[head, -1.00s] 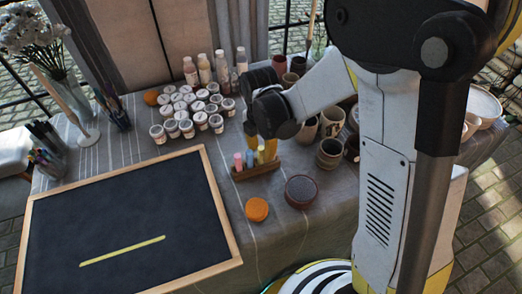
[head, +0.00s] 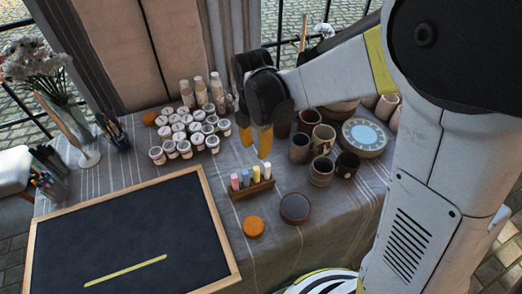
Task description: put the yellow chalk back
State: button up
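The yellow chalk (head: 256,174) stands upright in the small wooden holder (head: 252,190), in a row with a pink chalk (head: 234,182), a blue chalk (head: 245,178) and a white chalk (head: 266,170). My gripper (head: 256,148) is above and behind the holder, with its yellow fingers pointing down. The fingers are apart, with nothing seen between them, and they look clear of the chalks. A yellow line (head: 126,270) is drawn on the wood-framed blackboard (head: 120,225) at the left.
White-lidded paint jars (head: 185,130) and bottles stand behind the holder to the left. Several brown cups (head: 320,170) stand to its right. An orange sponge-like disc (head: 253,227) and a dark round pot (head: 295,208) lie in front. The cloth's front middle is otherwise clear.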

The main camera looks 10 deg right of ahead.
jog(key=s+d+r+m+t, duration=0.3)
jog(key=s+d+r+m, duration=0.2)
jog(key=m, duration=0.7)
jog(key=s+d+r+m+t, duration=0.4)
jog(key=s+r+m, duration=0.3)
jog(key=m, duration=0.5)
jog(key=shift+s+d+m, duration=0.4)
jog(key=shift+d, duration=0.1)
